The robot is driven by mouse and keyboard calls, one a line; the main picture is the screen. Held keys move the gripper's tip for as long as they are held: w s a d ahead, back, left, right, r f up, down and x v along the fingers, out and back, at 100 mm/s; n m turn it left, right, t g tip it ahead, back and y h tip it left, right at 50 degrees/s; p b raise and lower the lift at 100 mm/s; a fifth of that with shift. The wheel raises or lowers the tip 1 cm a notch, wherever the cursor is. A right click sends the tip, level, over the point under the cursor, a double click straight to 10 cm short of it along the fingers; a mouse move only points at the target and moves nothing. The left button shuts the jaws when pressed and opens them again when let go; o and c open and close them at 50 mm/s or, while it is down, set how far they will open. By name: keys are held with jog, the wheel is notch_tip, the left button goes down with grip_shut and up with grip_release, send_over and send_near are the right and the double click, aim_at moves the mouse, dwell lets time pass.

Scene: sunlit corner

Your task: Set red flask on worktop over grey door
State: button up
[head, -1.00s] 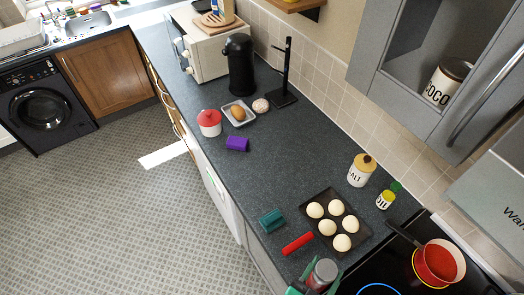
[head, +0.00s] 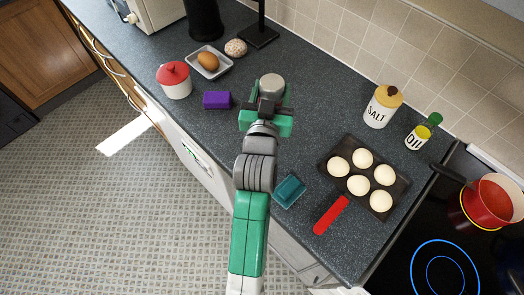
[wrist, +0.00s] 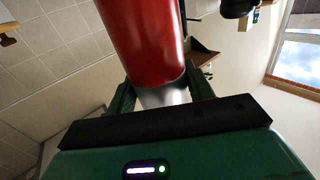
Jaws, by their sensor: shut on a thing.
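The red flask (wrist: 145,40) fills the upper middle of the wrist view, with a silvery end between my fingers. In the head view only its grey end (head: 271,83) shows clearly; the arm and gripper hide the rest. My gripper (head: 265,110) is shut on the flask, over the middle of the dark worktop (head: 300,125). The height of the flask above the worktop is hard to tell. Below the worktop's front edge are a white front (head: 196,158) and, nearer, a greyish door front (head: 291,254), partly hidden by my arm.
Near my gripper are a purple block (head: 217,100), a red-lidded pot (head: 174,80) and a teal block (head: 289,191). A tray of pale balls (head: 401,188), a red-handled item (head: 331,214), salt jar (head: 382,106) and oil bottle (head: 421,133) stand right. The hob (head: 430,250) is lower right.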

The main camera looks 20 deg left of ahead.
jog(key=shift+w+a+r+b, duration=0.15)
jog(key=shift+a+r+b, duration=0.1)
jog(key=shift+a, duration=0.2)
jog(key=shift+w+a+r+b, duration=0.1)
jog(key=shift+w+a+b, duration=0.1)
jog(key=shift+a, duration=0.2)
jog(key=shift+w+a+r+b, duration=0.15)
jog(key=shift+a+r+b, duration=0.1)
jog(key=shift+a, duration=0.2)
notch_tip(320, 180, down, 10)
jog(key=shift+f+b, duration=0.1)
jog(key=shift+b, duration=1.05)
jog(key=o, duration=1.5)
jog(key=shift+f, duration=0.1)
jog(key=shift+o, duration=0.2)
